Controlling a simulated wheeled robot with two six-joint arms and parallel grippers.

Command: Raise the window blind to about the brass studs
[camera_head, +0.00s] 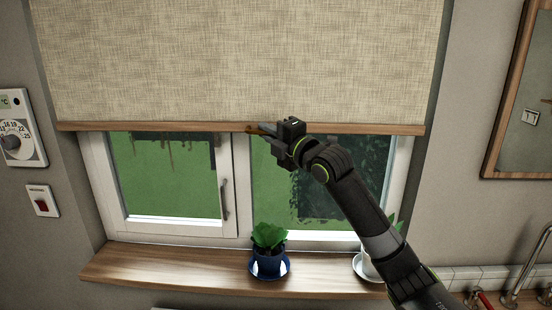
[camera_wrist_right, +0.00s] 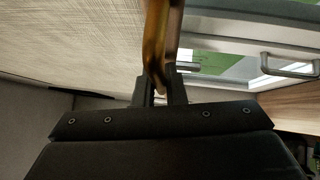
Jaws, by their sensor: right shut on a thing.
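The beige woven window blind (camera_head: 240,60) covers the upper part of the window, and a wooden bar (camera_head: 180,127) runs along its lower edge. My right gripper (camera_head: 264,130) is at the middle of this bar. In the right wrist view, the gripper (camera_wrist_right: 162,88) is shut on a brown pull (camera_wrist_right: 160,40) at the bar, with the blind cloth (camera_wrist_right: 70,40) beside it. I cannot make out brass studs in either view. My left gripper is not in view.
A blue pot with a green plant (camera_head: 268,250) and a white pot (camera_head: 372,266), partly behind my arm, stand on the wooden sill (camera_head: 180,272). A dial panel (camera_head: 15,135) and red switch (camera_head: 42,203) are on the left wall. A wood-framed board (camera_head: 500,140) hangs right.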

